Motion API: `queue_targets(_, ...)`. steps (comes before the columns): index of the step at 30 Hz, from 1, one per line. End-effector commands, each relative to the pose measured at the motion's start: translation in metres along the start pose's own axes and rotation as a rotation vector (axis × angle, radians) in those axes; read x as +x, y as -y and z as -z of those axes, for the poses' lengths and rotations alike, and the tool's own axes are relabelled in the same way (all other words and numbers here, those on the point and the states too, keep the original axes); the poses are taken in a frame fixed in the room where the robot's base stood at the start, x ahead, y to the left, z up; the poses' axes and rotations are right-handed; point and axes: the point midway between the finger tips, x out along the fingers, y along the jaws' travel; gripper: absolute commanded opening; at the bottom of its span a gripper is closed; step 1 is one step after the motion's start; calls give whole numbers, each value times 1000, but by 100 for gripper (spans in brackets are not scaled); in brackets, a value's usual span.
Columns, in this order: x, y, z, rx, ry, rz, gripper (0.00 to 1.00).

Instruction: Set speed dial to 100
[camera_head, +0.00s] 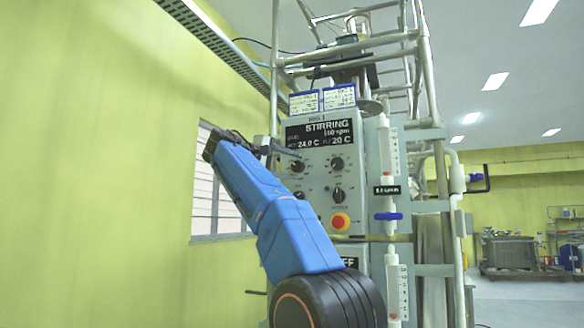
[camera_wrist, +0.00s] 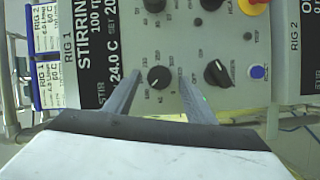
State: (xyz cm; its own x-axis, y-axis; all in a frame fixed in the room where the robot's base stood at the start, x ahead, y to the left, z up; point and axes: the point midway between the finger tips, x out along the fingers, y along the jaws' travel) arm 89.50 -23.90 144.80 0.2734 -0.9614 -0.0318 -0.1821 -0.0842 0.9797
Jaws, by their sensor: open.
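A round black dial (camera_wrist: 159,77) with a pale pointer mark sits on the grey panel of rig 1, between my fingertips in the wrist view. It is the panel's upper left dial (camera_head: 298,166) in the head view. Its scale marks are too small to read surely. My gripper (camera_wrist: 159,74) is open, one finger on each side of the dial, with visible gaps. In the head view my gripper (camera_head: 272,147) is at the panel's left edge. The black display (camera_wrist: 98,45) reads STIRRING, seemingly 100 rpm, and 24.0 C; it also shows in the head view (camera_head: 320,131).
Other black knobs (camera_head: 338,195) and a red stop button (camera_head: 340,222) are close by on the panel. A blue button (camera_wrist: 258,72) is in the wrist view. Metal framing and a blue-handled valve (camera_head: 388,216) stand at right. A yellow wall (camera_head: 100,150) is at left.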

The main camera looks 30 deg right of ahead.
Motion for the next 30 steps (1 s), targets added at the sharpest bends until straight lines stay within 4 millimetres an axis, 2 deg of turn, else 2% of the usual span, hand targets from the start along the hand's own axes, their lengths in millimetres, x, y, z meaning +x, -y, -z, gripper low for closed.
queue_targets(21, -129, 1, 1, -1, -3, 1, 50)
queue_targets(30, -159, 0, 0, -1, 0, 1, 50)
